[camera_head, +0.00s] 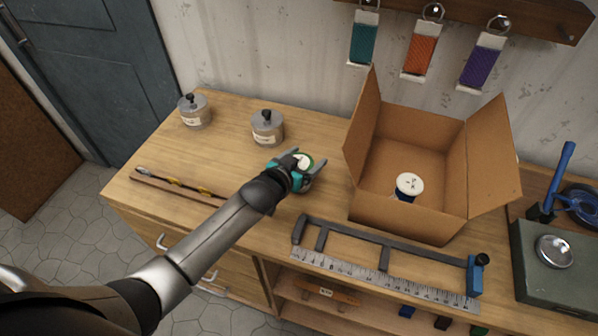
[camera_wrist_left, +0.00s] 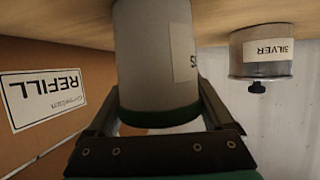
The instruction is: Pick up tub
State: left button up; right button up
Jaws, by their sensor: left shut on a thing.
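A grey tub (camera_wrist_left: 155,55) with a green rim and a partly hidden label stands between the fingers of my left gripper (camera_wrist_left: 160,110) in the left wrist view. In the head view its white top with a green edge (camera_head: 304,160) shows between the teal and dark fingers of the left gripper (camera_head: 300,172), which is shut on it. The tub is on or just above the bench, left of the cardboard box; I cannot tell whether it touches the wood. A second tub with a white lid and blue rim (camera_head: 409,185) is inside the box. My right gripper is not in view.
The open cardboard box (camera_head: 400,220) has raised flaps and a REFILL label (camera_wrist_left: 44,95). A ruler gauge (camera_head: 380,282) lies in front; a wooden strip (camera_head: 175,186) lies left.

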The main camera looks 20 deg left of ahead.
pick_arm(q)
jog(key=c, duration=0.4)
jog(key=shift+r, duration=0.15)
jog(key=shift+c, duration=1.4)
